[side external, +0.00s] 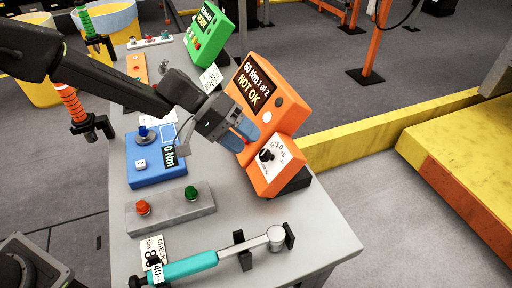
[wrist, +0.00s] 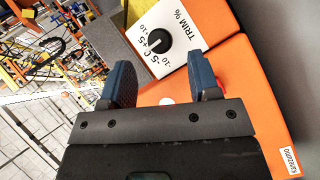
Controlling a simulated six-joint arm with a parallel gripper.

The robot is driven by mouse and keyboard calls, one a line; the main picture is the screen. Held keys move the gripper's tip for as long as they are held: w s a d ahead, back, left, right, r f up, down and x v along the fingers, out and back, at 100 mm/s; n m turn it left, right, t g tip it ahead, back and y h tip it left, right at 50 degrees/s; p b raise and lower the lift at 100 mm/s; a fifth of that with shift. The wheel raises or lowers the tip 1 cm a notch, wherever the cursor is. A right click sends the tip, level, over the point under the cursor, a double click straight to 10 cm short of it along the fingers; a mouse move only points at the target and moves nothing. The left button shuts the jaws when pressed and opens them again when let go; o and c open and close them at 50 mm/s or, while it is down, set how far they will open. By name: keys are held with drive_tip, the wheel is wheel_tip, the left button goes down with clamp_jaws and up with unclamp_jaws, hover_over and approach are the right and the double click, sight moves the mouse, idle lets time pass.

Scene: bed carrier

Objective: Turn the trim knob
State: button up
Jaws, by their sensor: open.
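The trim knob (side external: 266,155) is a black round knob on a white scale plate on the sloped face of an orange box (side external: 284,178). In the wrist view the knob (wrist: 158,41) shows beyond the fingertips, with a dial marked TRIM % and its pointer line toward the scale side. My gripper (side external: 244,138) is beside the orange display unit, up and left of the knob. In the wrist view my gripper (wrist: 166,75) has its two blue fingers apart, with nothing between them, and the knob is clear of both.
The orange display (side external: 262,90) reads 60 Nm 1 of 2, NOT OK. A blue unit (side external: 150,172), a grey button box (side external: 172,210) and a teal torque wrench (side external: 190,265) lie on the grey table (side external: 320,235). A green display (side external: 208,35) stands behind.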

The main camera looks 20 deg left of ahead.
drive_tip(key=v, duration=0.9)
drive_tip(key=s+a+r+t+y, duration=0.2)
drive_tip(key=s+a+y, duration=0.3)
drive_tip(key=s+a, duration=0.3)
drive_tip(key=s+a+r+t+y, duration=0.2)
drive_tip(key=s+a, duration=0.6)
drive_tip(key=s, duration=0.8)
wheel_tip(320, 180, up, 2)
drive_tip(key=y, duration=0.3)
drive_tip(key=shift+s+t+y, duration=0.15)
drive_tip(key=shift+t+y, duration=0.15)
drive_tip(key=shift+c, duration=0.2)
